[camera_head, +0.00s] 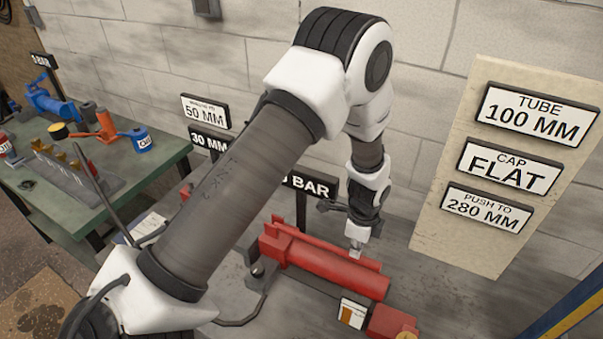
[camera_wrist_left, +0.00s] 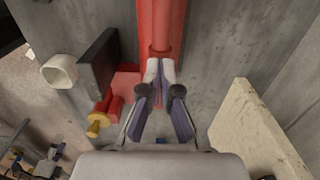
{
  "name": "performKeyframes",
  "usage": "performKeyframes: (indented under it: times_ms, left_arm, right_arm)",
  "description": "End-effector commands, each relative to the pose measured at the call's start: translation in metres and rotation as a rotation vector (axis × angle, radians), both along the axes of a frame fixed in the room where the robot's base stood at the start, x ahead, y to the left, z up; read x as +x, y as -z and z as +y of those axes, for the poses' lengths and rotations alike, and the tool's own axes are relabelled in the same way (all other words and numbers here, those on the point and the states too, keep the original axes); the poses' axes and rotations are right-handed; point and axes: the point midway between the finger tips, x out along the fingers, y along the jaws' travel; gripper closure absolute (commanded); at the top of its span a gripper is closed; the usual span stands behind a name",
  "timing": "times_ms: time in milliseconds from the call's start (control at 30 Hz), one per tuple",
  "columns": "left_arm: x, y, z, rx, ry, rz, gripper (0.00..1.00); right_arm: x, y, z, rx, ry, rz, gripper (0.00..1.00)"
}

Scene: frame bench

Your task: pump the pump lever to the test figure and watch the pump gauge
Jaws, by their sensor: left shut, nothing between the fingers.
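A long red pump body (camera_head: 325,268) lies on the grey surface in the head view. A red bar runs along its far side; I cannot tell for sure whether it is the pump lever. My left gripper (camera_head: 356,252) points down at the bar's right part, its fingers shut and empty. In the left wrist view, the closed fingertips (camera_wrist_left: 160,72) overlap the near end of a red cylinder (camera_wrist_left: 162,30); contact is unclear. I cannot make out a pump gauge dial. A sign ending in "BAR" (camera_head: 317,187) is partly hidden behind my left arm. My right gripper is out of view.
A board (camera_head: 455,243) with signs reading 100 MM, FLAT and PUSH TO 280 MM stands at right. A green bench (camera_head: 165,150) with tools is at left. A white and orange card (camera_head: 352,313) stands before the pump. A blue and yellow beam (camera_head: 570,312) is at lower right.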

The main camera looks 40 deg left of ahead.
Motion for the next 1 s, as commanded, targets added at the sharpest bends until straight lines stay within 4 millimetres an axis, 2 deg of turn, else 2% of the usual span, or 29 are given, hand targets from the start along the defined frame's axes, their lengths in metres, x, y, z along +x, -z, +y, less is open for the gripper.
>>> performKeyframes:
  times_ms: [200,500,1000]
  left_arm:
    - [0.000,-0.041,0.000,0.000,0.000,-0.001,1.00]
    - [0.000,-0.086,0.000,0.000,0.000,-0.001,1.00]
    - [0.000,-0.084,0.000,0.000,0.000,-0.001,1.00]
  right_arm:
    - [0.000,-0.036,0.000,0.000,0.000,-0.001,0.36]
    - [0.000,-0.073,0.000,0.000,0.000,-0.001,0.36]
    - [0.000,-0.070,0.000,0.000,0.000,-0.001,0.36]
